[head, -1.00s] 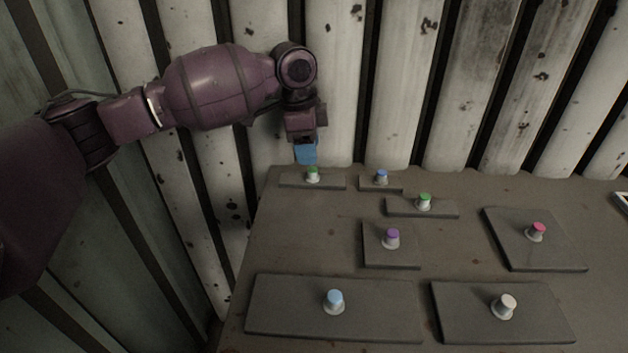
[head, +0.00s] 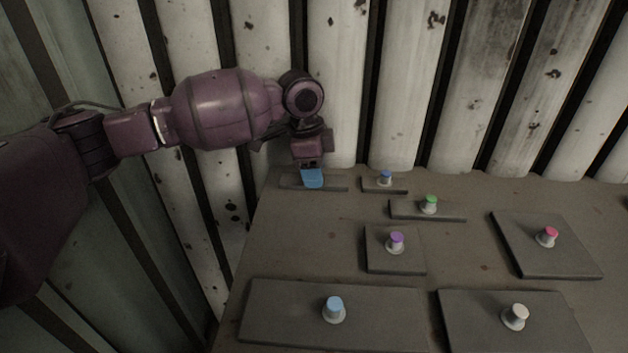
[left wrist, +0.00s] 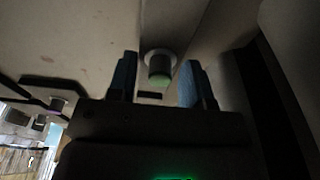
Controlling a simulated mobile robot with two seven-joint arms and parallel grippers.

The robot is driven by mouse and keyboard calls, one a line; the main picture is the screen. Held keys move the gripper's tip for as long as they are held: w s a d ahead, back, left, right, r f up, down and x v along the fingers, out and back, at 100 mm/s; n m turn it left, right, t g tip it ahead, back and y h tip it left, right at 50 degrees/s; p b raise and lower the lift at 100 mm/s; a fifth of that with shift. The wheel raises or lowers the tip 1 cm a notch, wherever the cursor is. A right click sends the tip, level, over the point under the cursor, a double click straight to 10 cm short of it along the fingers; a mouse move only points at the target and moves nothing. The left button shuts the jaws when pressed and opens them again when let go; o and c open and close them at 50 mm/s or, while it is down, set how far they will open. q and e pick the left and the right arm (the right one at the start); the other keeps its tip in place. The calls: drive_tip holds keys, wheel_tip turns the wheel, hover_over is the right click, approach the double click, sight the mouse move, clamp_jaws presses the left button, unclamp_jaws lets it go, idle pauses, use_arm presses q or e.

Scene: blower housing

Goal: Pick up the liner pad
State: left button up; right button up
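Several flat grey pads with coloured knobs lie on the brown table; the pictures do not tell me which is the liner pad. My left gripper (head: 312,178), with blue fingers, is low over the thin pad (head: 336,184) at the back left. I see a gap at both sides, so the fingers are open around the knob. My right gripper is out of view.
Close by on the right are a small blue-knobbed pad (head: 398,188) and a green-knobbed pad (head: 455,213). Purple-, pink-, light-blue- and white-knobbed pads lie farther forward or right. A corrugated metal wall (head: 405,90) stands right behind the table.

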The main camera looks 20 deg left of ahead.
use_arm(q)
clamp_jaws()
drive_tip(key=shift+s+d+r+p, duration=0.1)
drive_tip(key=shift+s+r+p, duration=0.05)
drive_tip(key=shift+r+p, duration=0.3)
drive_tip(key=r, duration=0.2)
drive_tip(key=r+p, duration=0.1)
drive_tip(key=r, duration=0.3)
drive_tip(key=shift+s+r+p, duration=0.25)
drive_tip(key=shift+r+p, duration=0.1)
drive_tip(key=shift+r, duration=0.05)
drive_tip(key=s+d+p, duration=0.2)
drive_tip(key=s+d, duration=0.1)
drive_tip(key=s, duration=0.6)
drive_tip(key=s+d+p, duration=0.2)
drive_tip(key=s, duration=0.7)
drive_tip(key=r+p, duration=0.4)
drive_tip(key=p, duration=0.1)
drive_tip(key=shift+s+d+r, duration=0.15)
drive_tip(key=shift+s+d, duration=0.05)
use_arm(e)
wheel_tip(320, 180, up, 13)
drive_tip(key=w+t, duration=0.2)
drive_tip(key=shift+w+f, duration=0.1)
